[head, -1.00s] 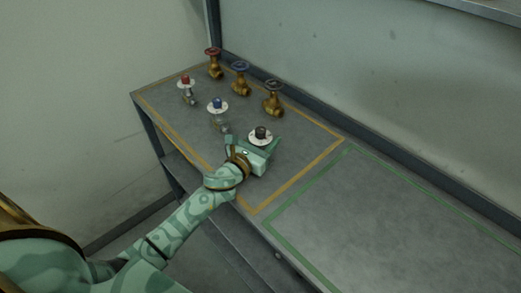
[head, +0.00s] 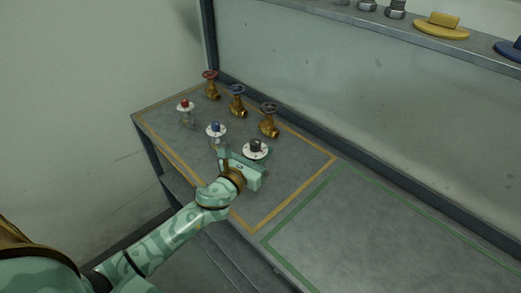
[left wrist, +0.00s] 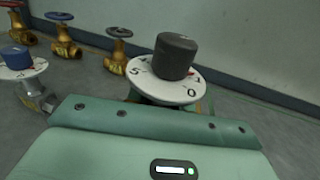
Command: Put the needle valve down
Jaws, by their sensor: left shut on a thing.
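The needle valve with a black knob and white numbered dial (head: 256,148) is in my left gripper (head: 247,165), inside the orange-outlined area of the bench. In the left wrist view, its black knob (left wrist: 175,56) and dial rise just beyond the green gripper body. The valve's lower body is hidden behind the gripper, so I cannot tell whether it touches the bench. A blue-knobbed needle valve (head: 216,129) stands just left of it. A red-knobbed one (head: 185,105) stands farther back left. My right gripper is not in view.
Brass gate valves with red (head: 211,86), blue (head: 238,101) and black (head: 269,121) handwheels stand in a row behind. The green-outlined area (head: 375,235) on the right is bare. A shelf (head: 400,22) above holds bolts and a yellow part (head: 441,24).

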